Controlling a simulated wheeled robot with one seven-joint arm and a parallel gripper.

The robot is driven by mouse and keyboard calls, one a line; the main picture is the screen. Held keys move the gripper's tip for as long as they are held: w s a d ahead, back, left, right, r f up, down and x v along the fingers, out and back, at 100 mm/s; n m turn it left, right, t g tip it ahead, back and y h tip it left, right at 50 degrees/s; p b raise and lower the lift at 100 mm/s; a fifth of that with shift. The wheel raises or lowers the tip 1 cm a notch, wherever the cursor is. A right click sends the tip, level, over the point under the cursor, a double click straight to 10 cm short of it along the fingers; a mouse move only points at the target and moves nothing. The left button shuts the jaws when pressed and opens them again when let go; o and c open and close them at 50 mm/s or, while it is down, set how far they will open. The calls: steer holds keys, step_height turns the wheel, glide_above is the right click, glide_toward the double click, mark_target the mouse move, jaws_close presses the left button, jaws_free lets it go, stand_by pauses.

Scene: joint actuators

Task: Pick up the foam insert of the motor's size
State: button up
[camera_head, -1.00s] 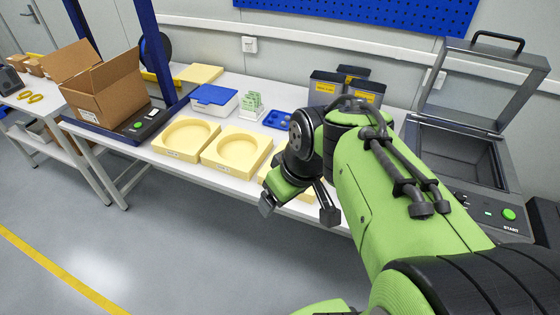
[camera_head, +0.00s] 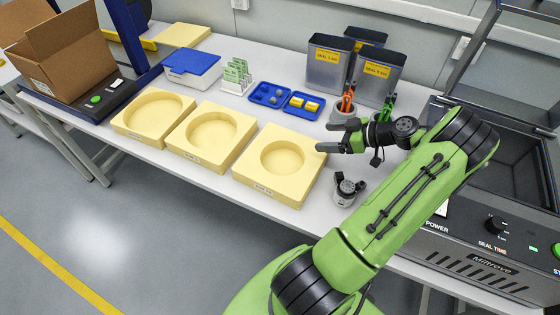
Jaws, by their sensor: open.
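Three pale yellow foam inserts with round recesses lie in a row on the white bench: the left insert (camera_head: 162,134), the middle insert (camera_head: 205,154) and the right insert (camera_head: 265,185). The recess narrows from left to right. Their front labels are too small to read. A small dark and silver motor (camera_head: 346,190) stands on the bench just right of the right insert. My gripper (camera_head: 329,137) is open and empty, pointing left, near the right insert's back right corner. I cannot tell its height above the bench.
Behind the inserts stand a blue-lidded box (camera_head: 192,66), a rack of green boards (camera_head: 237,74), blue trays (camera_head: 270,93) and metal bins (camera_head: 328,62). Cups with orange and green tools stand behind my gripper. A sealing machine (camera_head: 470,250) is at right, an open carton (camera_head: 68,55) at left.

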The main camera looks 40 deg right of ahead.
mark_target(296, 138)
steer(key=x, duration=0.3)
steer(key=b+x, duration=0.1)
steer(key=x, duration=0.7)
steer(key=shift+w+d+f+b, duration=0.1)
steer(key=shift+d+f+b, duration=0.15)
steer(key=shift+b, duration=0.15)
steer(key=shift+r, duration=0.1)
steer(key=c, duration=1.1)
